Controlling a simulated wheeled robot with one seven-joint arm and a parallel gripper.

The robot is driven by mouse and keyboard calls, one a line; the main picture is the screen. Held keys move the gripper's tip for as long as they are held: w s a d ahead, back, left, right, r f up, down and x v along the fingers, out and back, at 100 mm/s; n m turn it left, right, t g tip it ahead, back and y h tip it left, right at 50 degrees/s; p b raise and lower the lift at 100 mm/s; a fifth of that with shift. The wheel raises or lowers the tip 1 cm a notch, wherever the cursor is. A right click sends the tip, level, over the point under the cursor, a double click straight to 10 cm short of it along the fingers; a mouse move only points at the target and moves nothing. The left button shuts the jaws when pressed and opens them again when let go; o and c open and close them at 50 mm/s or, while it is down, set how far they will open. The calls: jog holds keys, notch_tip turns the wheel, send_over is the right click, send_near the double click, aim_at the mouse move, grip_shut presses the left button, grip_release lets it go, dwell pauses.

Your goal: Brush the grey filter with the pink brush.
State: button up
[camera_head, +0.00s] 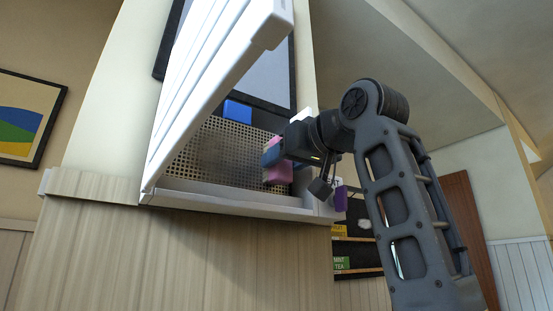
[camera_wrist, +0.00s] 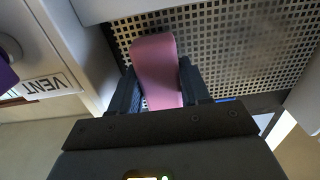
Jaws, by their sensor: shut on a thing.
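My gripper (camera_head: 273,154) is shut on the pink brush (camera_head: 279,172) in front of the grey filter (camera_head: 213,150). The filter is a perforated mesh panel inside an opened white unit. In the wrist view, the brush (camera_wrist: 157,68) stands between the two dark fingers (camera_wrist: 158,88), with the filter mesh (camera_wrist: 245,45) behind it. The brush overlaps the right part of the filter in the head view. I cannot tell whether it touches the mesh.
The unit's white cover (camera_head: 205,85) is raised and slants over the filter's left side. A blue block (camera_head: 237,111) shows at the filter's top. A white ledge (camera_head: 235,203) runs below. A purple piece (camera_head: 341,198) is at right; a VENT label (camera_wrist: 48,84) shows in the wrist view.

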jog(key=shift+s+a, duration=0.4)
jog(key=shift+a, duration=0.3)
jog(key=shift+s+a, duration=0.45)
jog(key=shift+a, duration=0.25)
jog(key=shift+s+a, duration=0.4)
jog(key=shift+a, duration=0.3)
jog(key=shift+s+a, duration=0.8)
jog(key=shift+a, duration=0.25)
jog(key=shift+s+a, duration=0.8)
jog(key=shift+a, duration=0.2)
jog(key=shift+d, duration=0.1)
jog(key=shift+v, duration=0.85)
jog(key=b+v, duration=0.1)
jog(key=v, duration=0.6)
jog(key=shift+b, duration=0.4)
